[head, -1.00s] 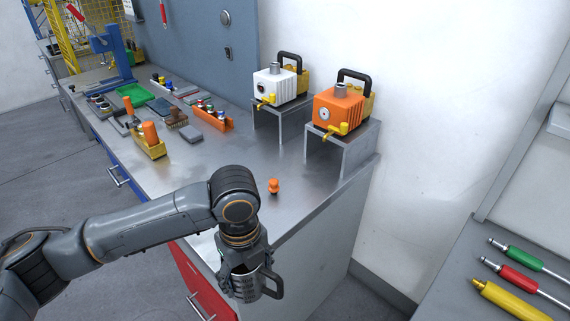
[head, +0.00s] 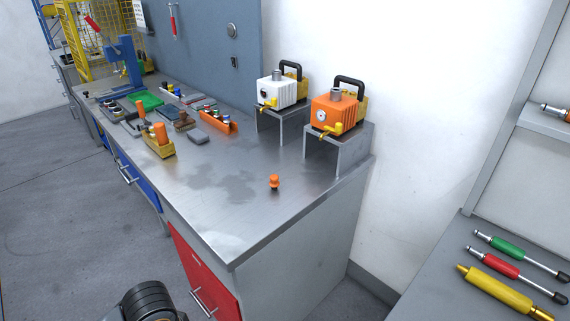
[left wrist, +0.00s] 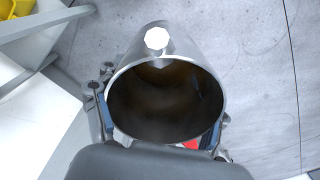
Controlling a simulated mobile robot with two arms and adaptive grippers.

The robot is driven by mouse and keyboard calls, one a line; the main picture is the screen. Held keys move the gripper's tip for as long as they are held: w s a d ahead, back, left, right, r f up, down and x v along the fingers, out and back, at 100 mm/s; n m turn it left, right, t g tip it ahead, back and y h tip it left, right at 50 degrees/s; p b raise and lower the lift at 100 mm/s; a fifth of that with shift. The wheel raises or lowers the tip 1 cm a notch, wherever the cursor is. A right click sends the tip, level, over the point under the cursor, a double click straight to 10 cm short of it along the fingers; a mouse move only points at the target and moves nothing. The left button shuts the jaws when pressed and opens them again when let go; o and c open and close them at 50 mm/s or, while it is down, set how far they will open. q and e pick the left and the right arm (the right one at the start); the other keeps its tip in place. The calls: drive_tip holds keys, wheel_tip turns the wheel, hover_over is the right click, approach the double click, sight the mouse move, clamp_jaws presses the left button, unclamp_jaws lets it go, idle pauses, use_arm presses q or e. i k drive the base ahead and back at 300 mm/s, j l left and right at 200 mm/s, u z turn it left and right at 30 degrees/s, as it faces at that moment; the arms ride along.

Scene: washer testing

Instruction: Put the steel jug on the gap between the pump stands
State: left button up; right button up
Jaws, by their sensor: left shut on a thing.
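The steel jug (left wrist: 186,52) fills the middle of the left wrist view, its open mouth facing the camera and its inside dark and empty-looking. My left gripper (left wrist: 160,122) is shut on it, with finger parts showing at both sides. In the head view the jug and this gripper are out of frame; only a dark part of my arm shows at the bottom. The white pump's stand (head: 284,122) and the orange pump's stand (head: 345,143) stand at the bench's back right. The narrow bench gap (head: 296,153) between them looks empty. My right gripper is not in view.
A white pump (head: 277,92) and an orange pump (head: 333,114) sit on the stands. A small orange object (head: 274,182) stands in front. The bench front is clear; bins and tools lie farther left.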

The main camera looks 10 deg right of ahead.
sight(268, 162)
drive_tip(key=i+j, duration=0.2)
drive_tip(key=j, duration=0.2)
drive_tip(key=i+j, duration=0.2)
drive_tip(key=j, duration=0.2)
drive_tip(key=i+j, duration=0.2)
drive_tip(key=j, duration=0.2)
drive_tip(key=i+j, duration=0.15)
drive_tip(key=j, duration=0.25)
drive_tip(key=i+j, duration=0.2)
drive_tip(key=j, duration=0.15)
drive_tip(key=i+j, duration=0.2)
drive_tip(key=j, duration=0.2)
drive_tip(key=i+j, duration=0.2)
drive_tip(key=j, duration=0.2)
